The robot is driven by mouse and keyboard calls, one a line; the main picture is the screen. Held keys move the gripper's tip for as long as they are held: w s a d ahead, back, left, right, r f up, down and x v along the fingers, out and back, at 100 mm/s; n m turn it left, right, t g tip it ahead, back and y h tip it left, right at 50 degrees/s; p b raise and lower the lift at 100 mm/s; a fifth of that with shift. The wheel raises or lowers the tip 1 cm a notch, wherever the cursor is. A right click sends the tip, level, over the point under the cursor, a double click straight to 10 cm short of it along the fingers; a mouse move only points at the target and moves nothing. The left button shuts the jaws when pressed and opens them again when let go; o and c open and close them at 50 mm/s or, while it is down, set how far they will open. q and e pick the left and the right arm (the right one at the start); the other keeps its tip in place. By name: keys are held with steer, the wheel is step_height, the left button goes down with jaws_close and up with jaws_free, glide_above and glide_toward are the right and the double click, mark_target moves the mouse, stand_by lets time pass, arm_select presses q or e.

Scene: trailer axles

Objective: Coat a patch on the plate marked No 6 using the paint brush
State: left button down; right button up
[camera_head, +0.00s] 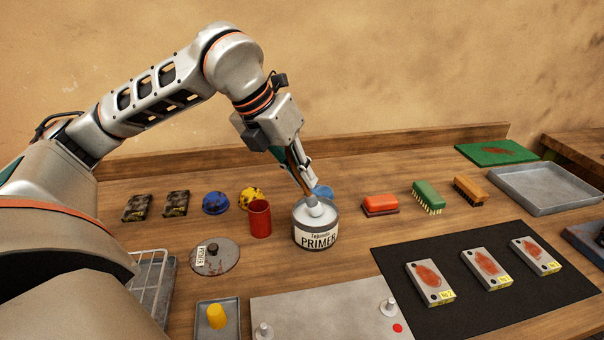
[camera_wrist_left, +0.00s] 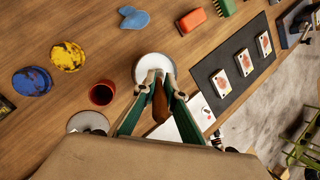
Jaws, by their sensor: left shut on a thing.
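My left gripper (camera_head: 300,178) is shut on the paint brush (camera_head: 297,168), held by its brown handle with its head pointing down. The brush head is at the mouth of the primer tin (camera_head: 316,238), a grey can of white paint; whether it touches the paint I cannot tell. The wrist view shows the brown handle (camera_wrist_left: 160,102) between the fingers, above the white tin mouth (camera_wrist_left: 149,66). Three grey plates with rusty patches, a left plate (camera_head: 430,284), a middle plate (camera_head: 486,269) and a right plate (camera_head: 535,256), lie on a black mat (camera_head: 395,256). Their yellow tags are too small to read surely.
A red cup (camera_head: 260,219) and the tin's lid (camera_head: 215,256) are left of the tin. A red block (camera_head: 380,204), green brush (camera_head: 428,196) and orange brush (camera_head: 470,189) stand behind the mat. A metal plate with knobs (camera_head: 320,307) lies in front. A grey tray (camera_head: 545,189) is far right.

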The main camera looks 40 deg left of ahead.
arm_select(q)
steer(key=shift+r+p, duration=0.6)
steer(key=shift+r, duration=0.55)
steer(key=shift+r+p, duration=0.95)
steer(key=shift+p, duration=0.1)
steer(key=shift+r+p, duration=0.7)
steer(key=shift+r, duration=0.1)
steer(key=shift+r+p, duration=0.6)
steer(key=shift+f, duration=0.1)
arm_select(e)
step_height(320, 180, up, 6)
steer(key=shift+w+a, duration=0.45)
steer(key=shift+f, duration=0.1)
arm_select(q)
steer(key=shift+s, duration=0.1)
arm_select(e)
steer(key=shift+s, duration=0.15)
